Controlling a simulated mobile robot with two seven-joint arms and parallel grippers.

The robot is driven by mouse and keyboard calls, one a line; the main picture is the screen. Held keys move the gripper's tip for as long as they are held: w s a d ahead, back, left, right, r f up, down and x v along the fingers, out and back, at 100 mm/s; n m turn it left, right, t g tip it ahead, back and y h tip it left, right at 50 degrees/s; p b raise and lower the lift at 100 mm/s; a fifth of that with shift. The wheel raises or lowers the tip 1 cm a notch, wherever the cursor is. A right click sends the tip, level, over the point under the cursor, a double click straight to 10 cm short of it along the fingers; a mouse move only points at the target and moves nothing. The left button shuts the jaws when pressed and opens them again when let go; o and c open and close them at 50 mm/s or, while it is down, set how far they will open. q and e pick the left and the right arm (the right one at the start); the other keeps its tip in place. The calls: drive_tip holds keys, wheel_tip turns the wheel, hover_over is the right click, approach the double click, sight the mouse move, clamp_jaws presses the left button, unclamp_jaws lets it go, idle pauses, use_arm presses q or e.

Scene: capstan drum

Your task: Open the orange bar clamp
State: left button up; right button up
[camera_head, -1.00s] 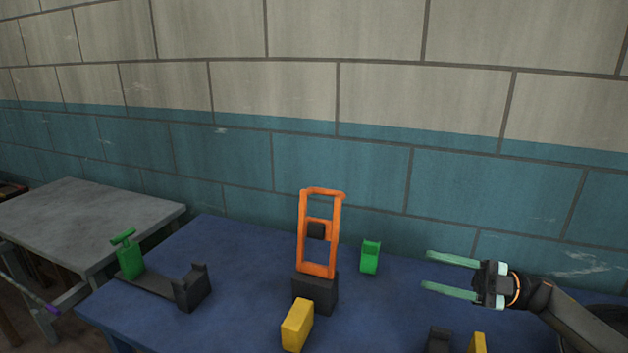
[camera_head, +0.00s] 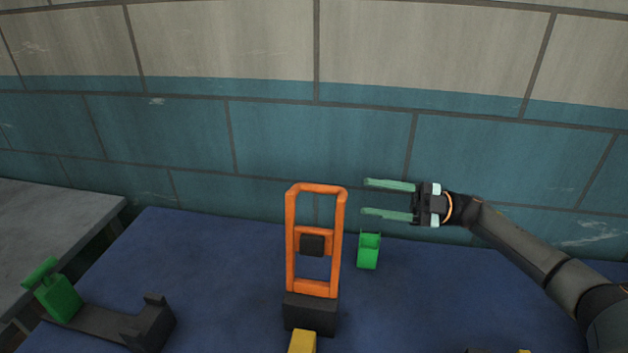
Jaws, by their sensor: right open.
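The orange bar clamp (camera_head: 291,245) stands upright as a tall frame on a dark block (camera_head: 311,313) on the blue table. A dark square pad (camera_head: 312,244) sits in the middle of its frame. My right gripper (camera_head: 364,198) is open and empty, its two pale green fingers pointing left. In the picture it is just right of the clamp's upper part, with a small gap between the fingertips and the frame. How far apart they are in depth I cannot tell. My left gripper is not in view.
A small green piece (camera_head: 369,251) stands on the blue table (camera_head: 220,262) right of the clamp. A green-handled dark clamp (camera_head: 110,322) lies at front left. A grey table (camera_head: 50,225) is at far left.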

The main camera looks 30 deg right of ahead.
sight(319, 186)
drive_tip(key=p+x, duration=0.2)
drive_tip(key=x, duration=0.9)
drive_tip(key=shift+c, duration=0.2)
clamp_jaws()
drive_tip(key=shift+s, duration=0.1)
idle(0.9)
